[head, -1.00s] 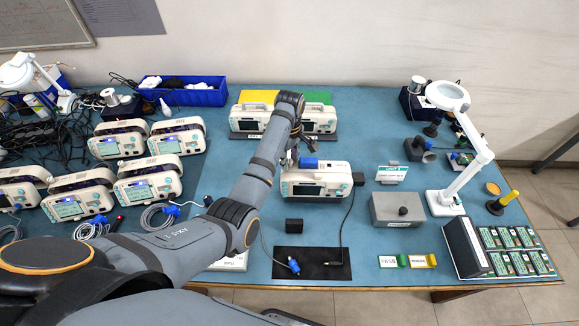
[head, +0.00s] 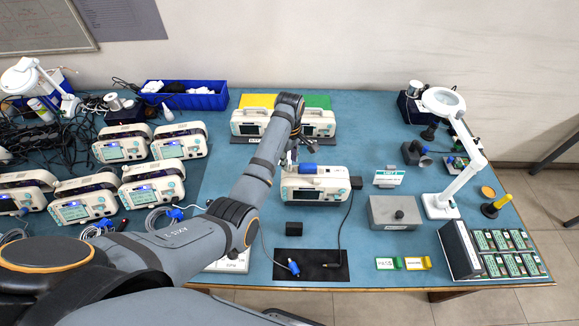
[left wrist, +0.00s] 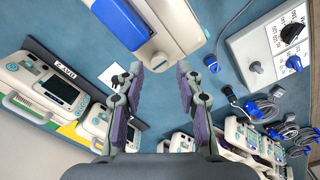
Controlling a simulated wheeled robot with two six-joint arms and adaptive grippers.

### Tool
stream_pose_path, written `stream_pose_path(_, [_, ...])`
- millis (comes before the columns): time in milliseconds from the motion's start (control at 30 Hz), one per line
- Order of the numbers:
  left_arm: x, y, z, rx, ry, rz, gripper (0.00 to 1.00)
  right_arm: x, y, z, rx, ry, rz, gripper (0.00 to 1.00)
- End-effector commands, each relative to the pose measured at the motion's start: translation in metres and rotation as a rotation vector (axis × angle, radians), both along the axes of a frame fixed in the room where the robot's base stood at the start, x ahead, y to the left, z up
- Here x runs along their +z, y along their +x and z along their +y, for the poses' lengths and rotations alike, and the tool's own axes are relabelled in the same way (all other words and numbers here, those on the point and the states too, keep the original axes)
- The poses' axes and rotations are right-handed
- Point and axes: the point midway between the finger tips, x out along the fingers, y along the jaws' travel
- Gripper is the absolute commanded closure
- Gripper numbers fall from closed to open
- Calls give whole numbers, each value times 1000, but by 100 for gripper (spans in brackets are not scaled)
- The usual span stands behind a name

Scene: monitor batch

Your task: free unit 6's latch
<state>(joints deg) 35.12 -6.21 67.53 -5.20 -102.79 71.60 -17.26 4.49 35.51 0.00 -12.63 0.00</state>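A white monitor unit (head: 318,187) stands mid-table with its screen to the front; I cannot read its number. A blue part (head: 307,168) sits along its top. In the left wrist view the white unit (left wrist: 178,28) and the blue part (left wrist: 120,22) are at the top edge, beyond my fingertips. My left gripper (left wrist: 160,72) is open with nothing between its fingers, apart from the unit. In the head view it (head: 291,156) is just behind and left of the unit, largely hidden by my forearm. No latch can be made out clearly. My right gripper is not in view.
Several monitors (head: 122,150) with coiled cables stand at left. A docking bay with yellow and green pads (head: 257,100) is behind. A magnifier lamp (head: 455,190) stands at right.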

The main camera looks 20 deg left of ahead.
Motion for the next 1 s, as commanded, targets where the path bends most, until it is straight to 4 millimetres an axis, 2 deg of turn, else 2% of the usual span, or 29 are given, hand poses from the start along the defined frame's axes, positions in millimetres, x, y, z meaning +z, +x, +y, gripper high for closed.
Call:
stream_pose_path(433, [-23,0,0,0,0,0,64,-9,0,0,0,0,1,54])
stream_pose_path(667, [-24,0,0,0,0,-1,64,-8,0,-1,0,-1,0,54])
stream_pose_path(933, [-24,0,0,0,0,-1,98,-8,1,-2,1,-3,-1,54])
stream_pose_path(1000, [-23,0,0,3,0,0,100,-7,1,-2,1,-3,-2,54])
